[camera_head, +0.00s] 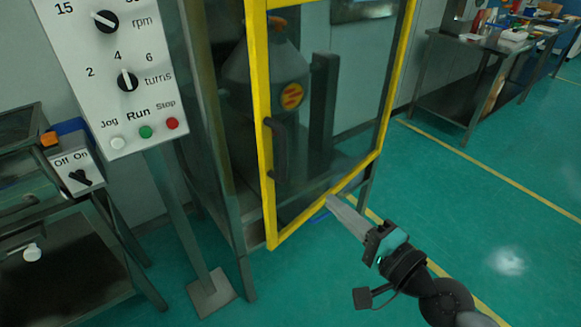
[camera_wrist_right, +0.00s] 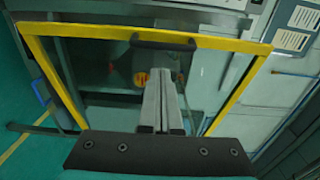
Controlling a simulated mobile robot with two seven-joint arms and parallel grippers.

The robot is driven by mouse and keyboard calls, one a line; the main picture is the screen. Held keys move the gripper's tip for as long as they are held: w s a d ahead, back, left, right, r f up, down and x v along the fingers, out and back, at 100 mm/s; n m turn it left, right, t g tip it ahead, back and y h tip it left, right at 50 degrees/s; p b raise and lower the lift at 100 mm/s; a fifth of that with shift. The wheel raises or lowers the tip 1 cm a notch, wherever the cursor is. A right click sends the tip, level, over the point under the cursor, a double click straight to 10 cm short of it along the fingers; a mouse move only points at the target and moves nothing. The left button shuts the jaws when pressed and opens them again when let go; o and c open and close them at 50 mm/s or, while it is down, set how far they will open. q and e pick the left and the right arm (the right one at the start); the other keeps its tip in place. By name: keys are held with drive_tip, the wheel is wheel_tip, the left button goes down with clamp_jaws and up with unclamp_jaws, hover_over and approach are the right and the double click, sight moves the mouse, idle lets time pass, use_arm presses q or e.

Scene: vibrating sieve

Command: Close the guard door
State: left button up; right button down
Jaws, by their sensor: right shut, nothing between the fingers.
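The guard door is a clear panel in a yellow frame (camera_head: 263,130), on the front of a metal cabinet. Its left edge carries a dark upright handle (camera_head: 278,150) and stands out from the cabinet's left post, so the door looks ajar. In the right wrist view the yellow frame (camera_wrist_right: 245,84) spans the picture, with the handle (camera_wrist_right: 163,41) at its top. My right gripper (camera_head: 334,202) is shut and empty, its fingertips by the door's lower bar; contact cannot be told. In the wrist view its fingers (camera_wrist_right: 161,74) point toward the panel below the handle. My left gripper is out of view.
A control panel (camera_head: 105,60) on a post stands left of the door, with an Off/On box (camera_head: 76,176) further left. Behind the panel is a grey vessel (camera_head: 262,75). A workbench (camera_head: 480,45) stands at the back right. The green floor at right is clear.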

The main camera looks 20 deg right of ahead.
sight(285, 162)
drive_tip(key=p+x, duration=0.3)
drive_tip(key=x, duration=0.8)
drive_tip(key=shift+w+a, duration=0.1)
drive_tip(key=shift+w, duration=0.05)
drive_tip(key=shift+w+a+f, duration=0.1)
drive_tip(key=shift+w+a, duration=0.15)
drive_tip(key=shift+w, duration=0.35)
